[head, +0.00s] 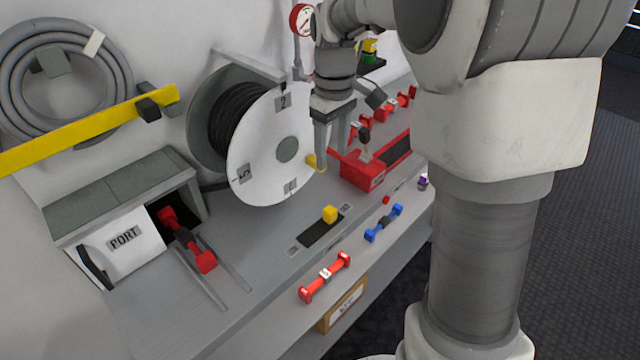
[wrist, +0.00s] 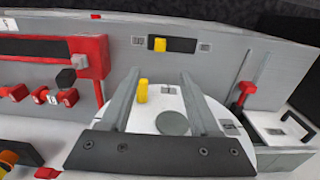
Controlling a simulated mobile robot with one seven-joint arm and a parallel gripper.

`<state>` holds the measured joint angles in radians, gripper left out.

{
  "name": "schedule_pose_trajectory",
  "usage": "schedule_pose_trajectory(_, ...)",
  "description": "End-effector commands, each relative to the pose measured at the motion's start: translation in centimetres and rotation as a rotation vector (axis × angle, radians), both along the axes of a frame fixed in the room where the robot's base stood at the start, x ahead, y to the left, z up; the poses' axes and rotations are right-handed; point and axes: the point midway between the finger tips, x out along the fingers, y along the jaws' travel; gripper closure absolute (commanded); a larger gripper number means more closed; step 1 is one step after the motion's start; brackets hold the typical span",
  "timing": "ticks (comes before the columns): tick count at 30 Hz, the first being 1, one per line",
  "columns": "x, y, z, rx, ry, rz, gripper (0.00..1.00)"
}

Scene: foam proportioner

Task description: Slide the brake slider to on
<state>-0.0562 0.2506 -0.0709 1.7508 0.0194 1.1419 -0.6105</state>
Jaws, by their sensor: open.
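The brake slider is a yellow knob (head: 330,214) on a dark slot (head: 318,234) in the bench top, in front of the reel. The knob sits at the slot's upper right end in the head view. In the wrist view the knob (wrist: 158,44) is at the left end of the slot (wrist: 180,45). Small plates at both ends are too small to read. My gripper (head: 334,155) is open and empty, above and behind the slider beside the reel. In the wrist view its fingers (wrist: 160,75) point toward the slider, apart from it.
The white-faced reel (head: 265,140) is close by; its yellow crank knob (wrist: 142,91) appears between my fingers in the wrist view. A red box (head: 362,178) stands to the right. Blue (head: 384,223) and red (head: 325,277) handles lie along the front. Bench around the slot is clear.

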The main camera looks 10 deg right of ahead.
Motion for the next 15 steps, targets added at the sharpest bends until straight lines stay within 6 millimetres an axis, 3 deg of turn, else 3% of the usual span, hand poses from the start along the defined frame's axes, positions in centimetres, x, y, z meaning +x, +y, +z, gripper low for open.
schedule_pose_trajectory(5,0.0,0.0,-2.1,-0.001,0.003,0.001,0.38)
schedule_pose_trajectory(15,-0.1,0.0,-9.4,-0.001,0.003,0.000,0.38)
